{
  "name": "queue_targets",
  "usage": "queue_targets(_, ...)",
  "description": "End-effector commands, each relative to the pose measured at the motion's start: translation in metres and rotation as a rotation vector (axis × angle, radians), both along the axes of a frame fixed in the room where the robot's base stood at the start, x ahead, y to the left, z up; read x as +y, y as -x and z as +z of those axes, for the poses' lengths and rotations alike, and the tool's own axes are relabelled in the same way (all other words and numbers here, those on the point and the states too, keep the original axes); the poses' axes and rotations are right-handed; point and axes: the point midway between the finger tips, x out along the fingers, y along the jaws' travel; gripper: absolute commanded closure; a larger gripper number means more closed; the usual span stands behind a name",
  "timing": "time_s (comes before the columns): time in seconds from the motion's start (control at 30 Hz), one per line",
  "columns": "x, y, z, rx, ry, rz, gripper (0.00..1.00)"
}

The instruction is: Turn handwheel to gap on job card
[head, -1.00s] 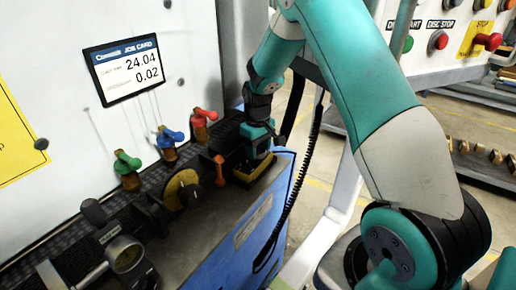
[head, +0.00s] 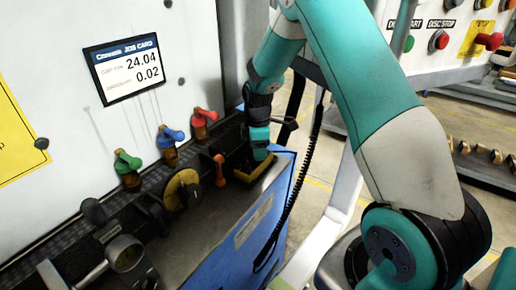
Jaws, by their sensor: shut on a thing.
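The job card (head: 125,70) is on the white panel at the upper left and reads 24.04 above 0.02. My gripper (head: 260,156) points down at the right end of the machine bed, over a dark part with a yellow rim. This part, which I take for the handwheel (head: 252,172), is partly hidden by my gripper. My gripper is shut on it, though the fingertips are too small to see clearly. A round yellow dial (head: 183,190) with a dark centre stands left of it, apart from my gripper.
Green (head: 126,161), blue (head: 170,136) and red (head: 203,116) valve levers line the panel's foot. A small orange lever (head: 219,170) stands close left of my gripper. A round gauge (head: 126,253) is at the lower left. A red button (head: 488,41) is at the upper right.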

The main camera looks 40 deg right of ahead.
Motion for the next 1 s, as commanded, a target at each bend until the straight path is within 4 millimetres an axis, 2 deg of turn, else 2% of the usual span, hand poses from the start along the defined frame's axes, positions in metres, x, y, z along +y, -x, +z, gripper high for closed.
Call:
queue_targets(0.4, 0.0002, 0.0002, 0.0008, -0.001, 0.0, 0.26, 0.72)
queue_targets(1.0, 0.0001, 0.0003, 0.0008, -0.001, 0.0, 0.331, 0.72)
